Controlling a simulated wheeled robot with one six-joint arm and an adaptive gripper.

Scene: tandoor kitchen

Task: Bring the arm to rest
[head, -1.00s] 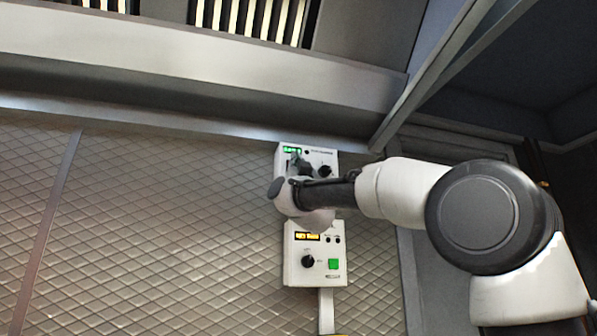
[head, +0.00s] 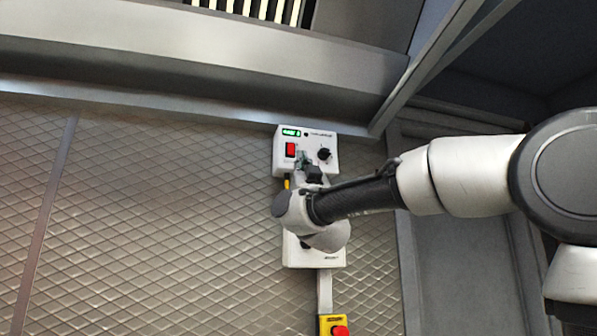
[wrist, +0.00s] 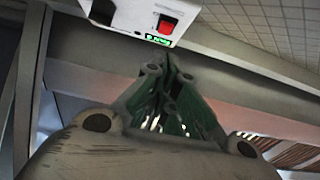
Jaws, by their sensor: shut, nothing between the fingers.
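My gripper (head: 303,160) is shut and empty in front of the upper white control box in the head view. In the wrist view its closed fingers (wrist: 168,75) point up toward the same box, with a visible gap below the box's edge. The upper box (head: 318,136) has a lit green display, a red switch (head: 291,149) and a black knob (head: 324,154). My arm reaches in from the right, and my wrist covers most of the lower white box (head: 332,260).
A yellow box with a red button (head: 340,331) sits at the bottom edge, below the lower box. The quilted metal wall (head: 170,220) to the left is bare. A metal ledge (head: 200,70) runs above, and a frame post (head: 420,70) stands at the right.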

